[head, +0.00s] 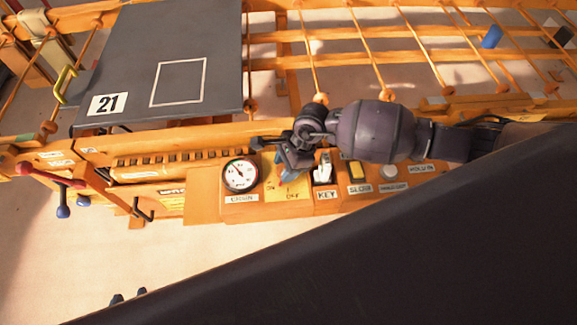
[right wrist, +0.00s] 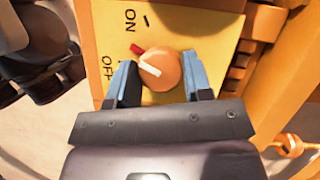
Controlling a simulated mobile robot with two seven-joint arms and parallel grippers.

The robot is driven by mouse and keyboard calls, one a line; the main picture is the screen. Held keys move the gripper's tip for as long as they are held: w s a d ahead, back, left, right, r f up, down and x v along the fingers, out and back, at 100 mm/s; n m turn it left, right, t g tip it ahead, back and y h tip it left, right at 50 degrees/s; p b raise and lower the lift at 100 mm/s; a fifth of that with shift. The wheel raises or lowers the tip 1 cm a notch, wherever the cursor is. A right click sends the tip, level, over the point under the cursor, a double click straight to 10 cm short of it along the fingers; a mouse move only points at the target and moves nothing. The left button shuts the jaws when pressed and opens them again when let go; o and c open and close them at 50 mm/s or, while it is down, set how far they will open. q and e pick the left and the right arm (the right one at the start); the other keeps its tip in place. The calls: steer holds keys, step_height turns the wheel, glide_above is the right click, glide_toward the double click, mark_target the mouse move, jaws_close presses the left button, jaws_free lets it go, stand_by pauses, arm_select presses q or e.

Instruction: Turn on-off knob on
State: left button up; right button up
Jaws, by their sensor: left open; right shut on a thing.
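The on-off knob (right wrist: 158,70) is a round orange knob with a white line and a red pointer on a yellow panel (right wrist: 205,25). In the right wrist view the red pointer lies between the ON and OFF marks, and the white line points toward the OFF side. My right gripper (right wrist: 158,80) has its blue fingers on both sides of the knob, shut on it. In the head view my right gripper (head: 283,175) covers the knob above the ON/OFF labels.
A round dial gauge (head: 240,175) sits left of the knob panel. A dark board marked 21 (head: 222,85) stands behind. A red-handled lever (head: 55,182) is at the left.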

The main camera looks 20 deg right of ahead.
steer(key=m+p, duration=0.1)
steer(key=m, duration=0.1)
steer(key=m+t+p, duration=0.1)
steer(key=p, duration=0.1)
steer(key=shift+r+m+t, duration=0.3)
steer(key=shift+r+m, duration=0.05)
steer(key=shift+m, duration=0.05)
steer(key=m+t+p, duration=0.1)
steer(key=m+p, duration=0.1)
steer(key=p, duration=0.1)
steer(key=shift+s+f+m+h, duration=0.1)
steer(key=shift+f+m+h, duration=0.05)
steer(key=shift+m+h, duration=0.25)
steer(key=shift+f+m+p, duration=0.1)
steer(key=shift+m+p, duration=0.3)
steer(key=shift+p, duration=0.2)
steer(key=shift+m, duration=0.3)
arm_select(q)
step_height(320, 180, up, 7)
steer(key=shift+s+a+t, duration=0.2)
steer(key=shift+a+t, duration=0.1)
steer(key=shift+a, duration=0.1)
arm_select(e)
steer(key=shift+f+h, duration=0.15)
steer(key=shift+h, duration=0.15)
arm_select(q)
steer(key=shift+w, duration=0.1)
arm_select(e)
steer(key=o, duration=0.9)
